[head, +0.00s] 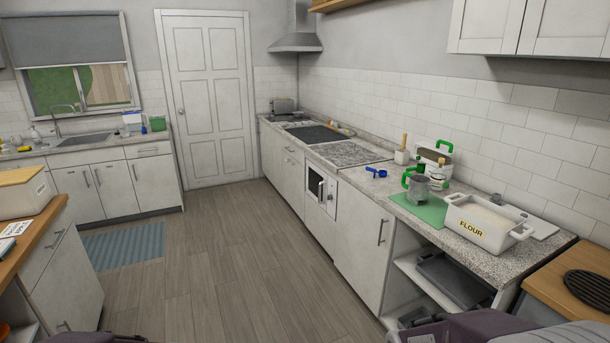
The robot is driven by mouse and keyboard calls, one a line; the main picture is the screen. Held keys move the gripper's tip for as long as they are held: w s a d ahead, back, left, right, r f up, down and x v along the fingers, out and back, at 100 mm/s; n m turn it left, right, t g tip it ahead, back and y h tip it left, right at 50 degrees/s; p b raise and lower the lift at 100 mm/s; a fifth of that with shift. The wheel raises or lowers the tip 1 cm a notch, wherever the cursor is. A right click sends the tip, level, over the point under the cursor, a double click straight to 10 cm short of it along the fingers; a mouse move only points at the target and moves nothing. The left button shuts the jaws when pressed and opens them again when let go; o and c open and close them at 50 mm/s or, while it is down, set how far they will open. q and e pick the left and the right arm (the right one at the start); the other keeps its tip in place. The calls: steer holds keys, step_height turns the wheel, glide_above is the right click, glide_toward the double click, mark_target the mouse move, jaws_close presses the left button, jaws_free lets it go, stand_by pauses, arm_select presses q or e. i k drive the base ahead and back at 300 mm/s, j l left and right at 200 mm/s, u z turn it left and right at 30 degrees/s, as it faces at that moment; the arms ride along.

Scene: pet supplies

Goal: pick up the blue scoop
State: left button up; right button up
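The blue scoop (376,172) lies on the granite counter along the right wall, left of the green mat (426,209). It lies apart from the things around it. Neither of my grippers shows in the head view. Only parts of my own arms show at the bottom edge.
The flour bin (477,236), a grey can with a green handle (419,188) and a white utensil pot (402,157) stand near the scoop on the counter. An open shelf (426,273) is below. The wooden floor (215,270) in the middle is clear.

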mark_target(383, 173)
steer(key=i, duration=1.4)
steer(key=i+j+z, duration=0.1)
steer(key=i, duration=1.25)
